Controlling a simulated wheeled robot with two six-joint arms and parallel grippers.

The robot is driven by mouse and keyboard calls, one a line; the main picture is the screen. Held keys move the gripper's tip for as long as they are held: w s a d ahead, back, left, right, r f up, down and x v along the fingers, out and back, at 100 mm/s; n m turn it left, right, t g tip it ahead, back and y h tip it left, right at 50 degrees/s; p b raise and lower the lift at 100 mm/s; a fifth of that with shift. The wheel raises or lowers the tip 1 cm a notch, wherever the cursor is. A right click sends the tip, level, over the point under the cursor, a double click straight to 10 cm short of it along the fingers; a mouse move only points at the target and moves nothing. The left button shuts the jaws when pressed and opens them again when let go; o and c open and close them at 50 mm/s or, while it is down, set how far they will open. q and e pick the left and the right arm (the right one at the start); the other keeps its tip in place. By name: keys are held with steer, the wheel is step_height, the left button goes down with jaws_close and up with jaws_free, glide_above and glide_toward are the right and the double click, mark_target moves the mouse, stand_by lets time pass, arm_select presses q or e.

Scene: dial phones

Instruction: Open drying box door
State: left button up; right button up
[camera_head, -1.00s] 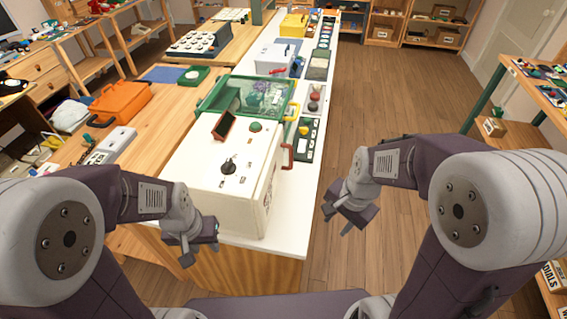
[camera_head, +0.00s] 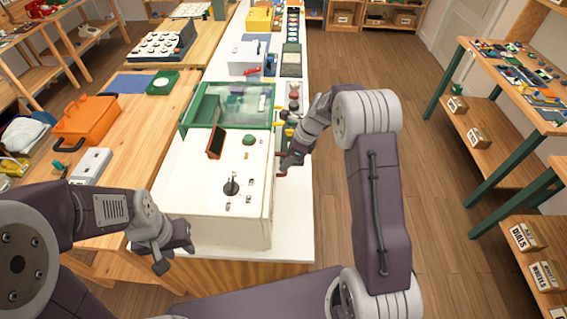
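The drying box appears to be the cream-white box (camera_head: 205,215) at the near end of the white counter. It has a black dial knob (camera_head: 231,187), a green button (camera_head: 249,140) and a small red-brown flap (camera_head: 216,142) on top. A red handle is on its right side; it is mostly hidden behind my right gripper (camera_head: 284,164). That gripper is right at the handle, and I cannot tell whether its fingers touch or hold it. My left gripper (camera_head: 175,254) has its fingers apart, empty, in front of the box's near left corner.
A green box with a clear lid (camera_head: 232,104) stands directly behind the cream box. An orange case (camera_head: 88,125) and a white device (camera_head: 91,166) are on the wooden table at the left. The floor to the right of the counter (camera_head: 425,190) is clear.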

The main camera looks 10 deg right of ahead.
step_height(320, 180, down, 2)
steer(key=shift+a, duration=0.15)
steer(key=shift+a, duration=0.1)
jaws_close()
steer(key=shift+w, duration=0.1)
stand_by(1.2)
